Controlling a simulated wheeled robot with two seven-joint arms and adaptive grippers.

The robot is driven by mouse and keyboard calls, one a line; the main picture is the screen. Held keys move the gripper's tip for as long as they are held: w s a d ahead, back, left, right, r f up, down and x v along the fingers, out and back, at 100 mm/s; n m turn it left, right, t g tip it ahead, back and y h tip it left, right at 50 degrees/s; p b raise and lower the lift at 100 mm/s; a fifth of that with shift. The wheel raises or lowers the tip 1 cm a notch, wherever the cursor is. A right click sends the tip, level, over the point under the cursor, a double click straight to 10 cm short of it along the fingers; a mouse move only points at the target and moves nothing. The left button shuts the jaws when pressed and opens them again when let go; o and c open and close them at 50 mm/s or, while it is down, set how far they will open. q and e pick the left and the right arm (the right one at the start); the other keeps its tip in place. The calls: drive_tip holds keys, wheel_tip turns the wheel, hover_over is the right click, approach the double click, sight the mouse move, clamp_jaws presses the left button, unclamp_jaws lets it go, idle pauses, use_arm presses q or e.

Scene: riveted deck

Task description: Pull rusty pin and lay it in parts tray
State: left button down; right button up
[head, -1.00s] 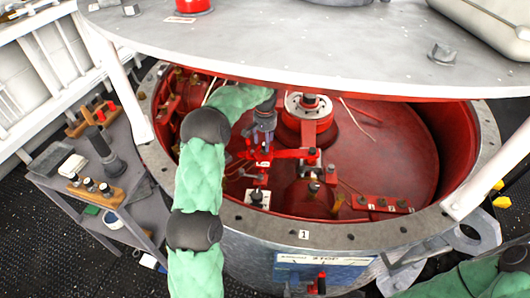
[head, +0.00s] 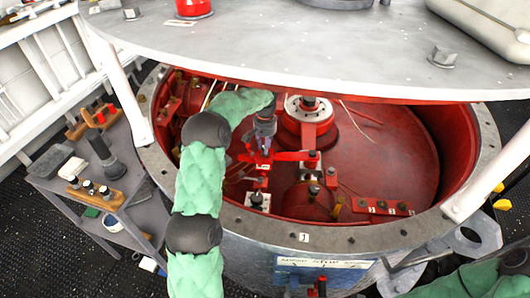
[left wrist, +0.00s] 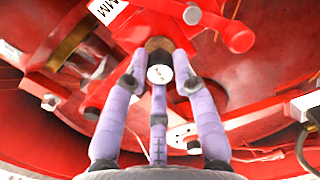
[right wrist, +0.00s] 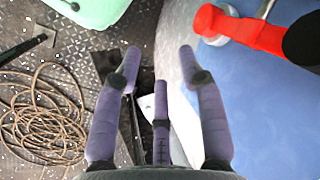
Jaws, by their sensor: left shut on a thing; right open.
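My left gripper (head: 264,146) reaches down inside the red drum. In the left wrist view its fingers (left wrist: 160,72) are shut around a short piece with a brown, rusty-looking collar and pale round end (left wrist: 159,72), which I take for the rusty pin. The piece sits against a red labelled bracket (left wrist: 118,30); I cannot tell whether it is still seated there. In the head view the gripper hides it. My right gripper (right wrist: 158,70) is open and empty in the right wrist view, outside the drum. I cannot identify the parts tray for certain.
The drum rim (head: 350,243) surrounds the work, with a grey lid (head: 330,45) raised above it on posts. A grey side table (head: 135,185) at left holds blocks and a dark cylinder.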

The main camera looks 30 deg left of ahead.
use_arm(q)
drive_tip(key=shift+r+p, duration=2.1)
drive_tip(key=shift+r, duration=0.55)
drive_tip(key=shift+r, duration=0.1)
